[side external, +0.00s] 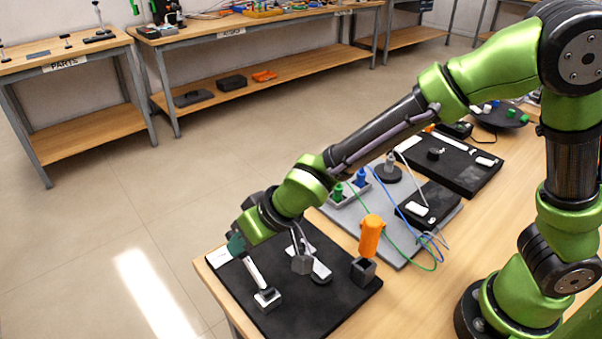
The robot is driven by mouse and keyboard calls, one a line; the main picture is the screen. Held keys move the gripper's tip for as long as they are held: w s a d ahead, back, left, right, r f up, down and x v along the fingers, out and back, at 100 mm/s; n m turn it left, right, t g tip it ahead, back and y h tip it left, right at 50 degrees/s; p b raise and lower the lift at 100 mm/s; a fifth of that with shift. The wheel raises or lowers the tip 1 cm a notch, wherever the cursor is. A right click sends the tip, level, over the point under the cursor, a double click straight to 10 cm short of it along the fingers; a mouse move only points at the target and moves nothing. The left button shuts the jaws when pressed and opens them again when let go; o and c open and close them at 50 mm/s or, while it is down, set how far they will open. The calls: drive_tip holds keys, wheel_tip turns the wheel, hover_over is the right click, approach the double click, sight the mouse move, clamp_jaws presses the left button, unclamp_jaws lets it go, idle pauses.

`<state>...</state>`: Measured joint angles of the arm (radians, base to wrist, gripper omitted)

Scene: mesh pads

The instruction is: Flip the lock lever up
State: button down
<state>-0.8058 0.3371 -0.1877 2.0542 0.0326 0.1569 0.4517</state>
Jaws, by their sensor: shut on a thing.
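The lock lever (256,272) is a pale bar rising at a tilt to the left from a small metal base block (267,299). It stands on the front left of a black mesh pad (333,304). My gripper (238,244) is at the lever's upper end and shut on it. The fingertips are small and partly hidden by my wrist, so the exact contact is hard to see.
An orange handle (371,236) stands upright in a black socket (363,270). Behind lie a grey board (345,215) and cables. The pad's front is bare.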

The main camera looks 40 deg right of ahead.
idle(0.3)
drive_tip(key=c, duration=1)
unclamp_jaws()
drive_tip(key=v, duration=1.7)
drive_tip(key=shift+w, duration=0.1)
